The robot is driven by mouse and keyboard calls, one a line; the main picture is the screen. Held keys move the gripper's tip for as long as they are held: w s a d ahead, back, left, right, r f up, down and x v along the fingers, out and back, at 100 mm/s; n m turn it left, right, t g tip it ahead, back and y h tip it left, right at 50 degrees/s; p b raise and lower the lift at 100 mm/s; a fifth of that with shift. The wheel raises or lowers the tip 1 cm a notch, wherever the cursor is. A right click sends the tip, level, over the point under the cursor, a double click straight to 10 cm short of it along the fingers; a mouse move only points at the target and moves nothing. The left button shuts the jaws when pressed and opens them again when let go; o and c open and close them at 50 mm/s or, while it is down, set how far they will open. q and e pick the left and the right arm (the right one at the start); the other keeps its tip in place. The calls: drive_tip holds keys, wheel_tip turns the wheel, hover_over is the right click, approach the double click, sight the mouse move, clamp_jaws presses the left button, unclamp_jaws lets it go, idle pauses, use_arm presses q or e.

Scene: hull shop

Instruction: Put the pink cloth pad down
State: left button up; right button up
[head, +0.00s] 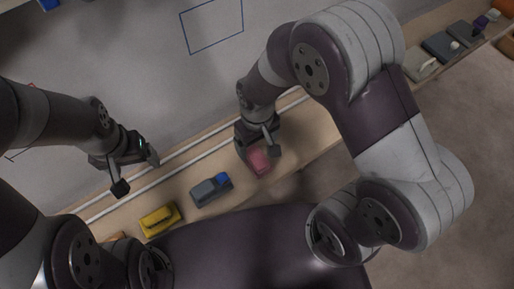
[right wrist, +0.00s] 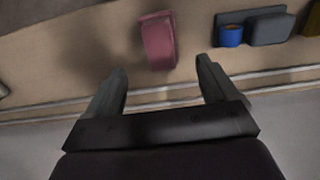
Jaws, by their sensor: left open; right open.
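The pink cloth pad (head: 259,162) lies on the wooden bench beneath my right gripper (head: 257,146) in the head view. In the right wrist view the pad (right wrist: 158,41) sits ahead of the open fingers of my right gripper (right wrist: 160,85), in line with the gap between them and apart from both. The right gripper is open with nothing in it. My left gripper (head: 134,173) is open and empty at the left, over the bench's rails.
On the bench (head: 300,152), a grey block with a blue piece (head: 211,189) and a yellow block (head: 160,219) sit left of the pad. Two pale rails run along the bench. Several grey items stand at the far right end. Bare wood lies right of the pad.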

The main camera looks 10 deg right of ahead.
drive_tip(key=s+d+r+m+t, duration=0.1)
drive_tip(key=s+d+r+m, duration=0.2)
drive_tip(key=d+r, duration=0.5)
drive_tip(key=shift+s+d+r+m, duration=0.15)
drive_tip(key=shift+d+r+m, duration=0.25)
drive_tip(key=shift+r, duration=0.45)
